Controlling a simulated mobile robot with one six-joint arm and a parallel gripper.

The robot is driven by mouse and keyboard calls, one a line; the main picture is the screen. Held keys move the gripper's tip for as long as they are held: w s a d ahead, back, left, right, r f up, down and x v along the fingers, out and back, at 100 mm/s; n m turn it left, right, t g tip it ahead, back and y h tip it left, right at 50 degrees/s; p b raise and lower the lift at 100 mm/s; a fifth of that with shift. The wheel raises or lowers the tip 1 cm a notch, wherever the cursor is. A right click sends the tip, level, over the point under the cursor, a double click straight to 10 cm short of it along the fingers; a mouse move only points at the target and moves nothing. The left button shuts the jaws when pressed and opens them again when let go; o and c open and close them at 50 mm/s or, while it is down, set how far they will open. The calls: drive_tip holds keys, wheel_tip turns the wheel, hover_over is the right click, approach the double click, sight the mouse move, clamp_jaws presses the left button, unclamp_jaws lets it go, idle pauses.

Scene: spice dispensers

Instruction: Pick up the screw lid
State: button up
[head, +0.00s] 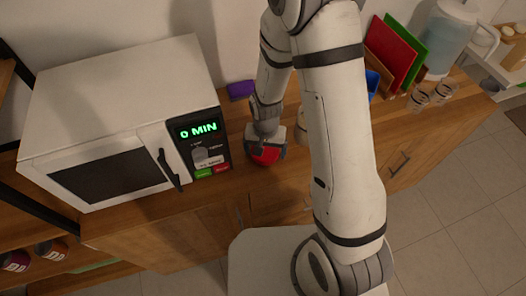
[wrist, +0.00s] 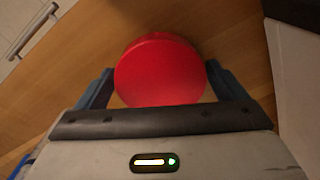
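The screw lid (wrist: 160,70) is a round red disc, seen from above in the wrist view. In the head view the red lid (head: 265,155) shows on the wooden counter near its front edge, partly covered by my gripper (head: 266,146). My gripper is directly over the lid, its two dark blue-grey fingers (wrist: 160,82) spread on opposite sides of it. The fingers are very close to the lid's sides; slivers of wood show beside its lower edge. Whether the fingertips touch it is hard to see. What lies under the lid is hidden.
A white microwave (head: 125,120) reading 0 MIN stands left of my gripper. A purple block (head: 241,90) lies behind it on the counter (head: 235,185). Cutting boards (head: 392,55), glasses (head: 420,98) and a clear jug (head: 452,38) stand farther right. A pale object beside the gripper is partly hidden by my arm.

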drive_tip(key=c, duration=0.7)
